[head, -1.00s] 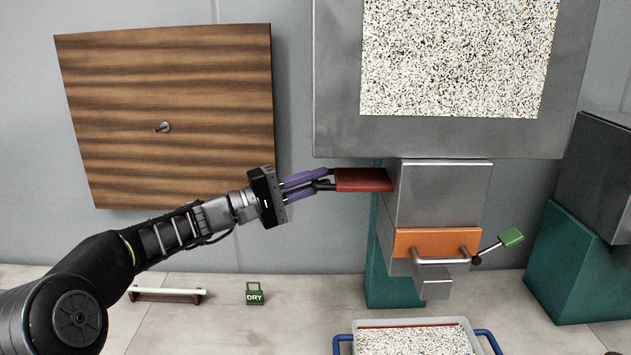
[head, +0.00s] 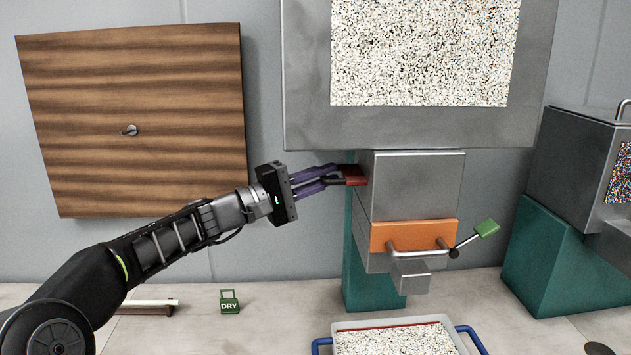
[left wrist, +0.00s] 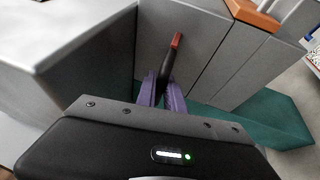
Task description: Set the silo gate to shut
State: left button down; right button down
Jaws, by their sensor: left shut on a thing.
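The silo (head: 300,115) is a large grey box with a window of speckled granules, above a grey metal block (head: 420,185). The silo gate (head: 355,174) is a red plate whose short end sticks out of the block's left side, just under the silo. My left gripper (head: 335,177) is shut on the gate's dark handle at its outer end. The left wrist view shows the purple fingers around the dark handle (left wrist: 165,67), with a red strip of the gate (left wrist: 177,40) beyond. The rest of the gate is hidden inside the block. My right gripper is not in view.
A tray of granules with blue handles (head: 462,330) stands beneath. A wooden board (head: 130,180) hangs at left. A green DRY tag (head: 230,302) stands on the bench.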

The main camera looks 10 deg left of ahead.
pick_arm(q)
jog(key=c, duration=1.5)
grip_release()
jog(key=shift+d, duration=0.3)
jog(key=shift+o, duration=0.2)
jog(key=shift+a, duration=0.1)
jog(key=b+v, duration=0.2)
jog(key=v, duration=0.5)
jog(key=shift+s+a+b, duration=0.25)
jog(key=shift+a+b, duration=0.05)
jog(key=shift+f, duration=0.1)
